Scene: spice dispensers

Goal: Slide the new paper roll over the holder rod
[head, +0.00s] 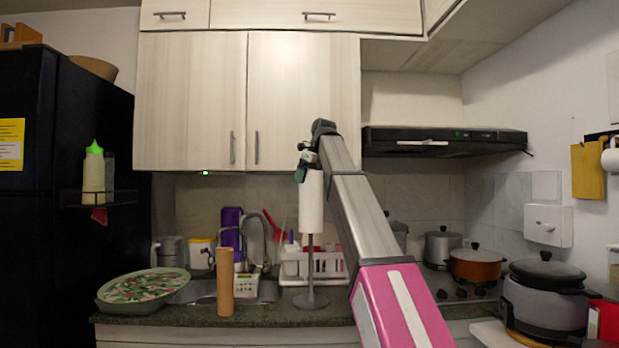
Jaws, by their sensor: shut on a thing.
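The white paper roll (311,203) hangs upright in the head view, with my gripper (309,172) at its upper end. The gripper is shut on the roll; its fingertips are small and partly hidden against it. The holder rod (311,262) rises from a round grey base (311,300) on the counter. The rod shows below the roll's lower end and lines up with it in this view. The rod's upper part is hidden, so I cannot tell whether it is inside the roll or behind it.
A brown cardboard tube (225,282) stands on the counter (260,316) left of the holder. A white dish rack (330,267) is behind the rod. A patterned bowl (143,287) sits at the left, and pots (477,263) stand on the stove at the right.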

